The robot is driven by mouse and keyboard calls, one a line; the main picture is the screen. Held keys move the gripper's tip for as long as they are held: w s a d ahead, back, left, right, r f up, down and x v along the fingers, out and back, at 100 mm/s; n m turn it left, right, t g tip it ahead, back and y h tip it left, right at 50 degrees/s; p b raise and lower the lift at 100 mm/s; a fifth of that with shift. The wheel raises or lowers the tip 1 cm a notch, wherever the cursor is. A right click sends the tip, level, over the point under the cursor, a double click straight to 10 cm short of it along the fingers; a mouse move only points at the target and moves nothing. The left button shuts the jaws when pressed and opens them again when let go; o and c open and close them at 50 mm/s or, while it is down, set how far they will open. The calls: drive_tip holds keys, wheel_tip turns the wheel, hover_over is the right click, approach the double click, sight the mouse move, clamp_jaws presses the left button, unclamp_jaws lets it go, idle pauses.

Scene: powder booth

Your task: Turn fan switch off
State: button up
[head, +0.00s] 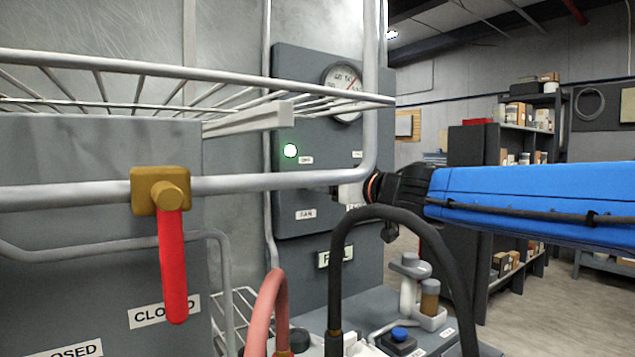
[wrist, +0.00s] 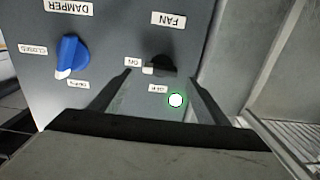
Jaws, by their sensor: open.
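The fan switch (wrist: 162,66) is a small black knob under the FAN label (wrist: 168,19) in the wrist view. Its white tip points left toward the ON label (wrist: 132,62); the OFF label (wrist: 158,88) is below it. A green light (wrist: 176,100) is lit beside it and also shows in the head view (head: 290,150). My gripper (wrist: 160,77) is open, its fingers on either side of the switch in the picture. I cannot tell whether they touch it. In the head view my gripper (head: 340,191) is at the panel, partly hidden by a pipe, which also hides the switch.
A blue damper knob (wrist: 70,55) is left of the fan switch in the wrist view. In the head view, a grey pipe (head: 280,182) and a wire rack (head: 60,75) cross before the panel. A red-handled valve (head: 173,265) and a black hose (head: 340,250) are nearby.

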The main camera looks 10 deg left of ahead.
drive_tip(key=shift+x, duration=2.1)
drive_tip(key=c, duration=1)
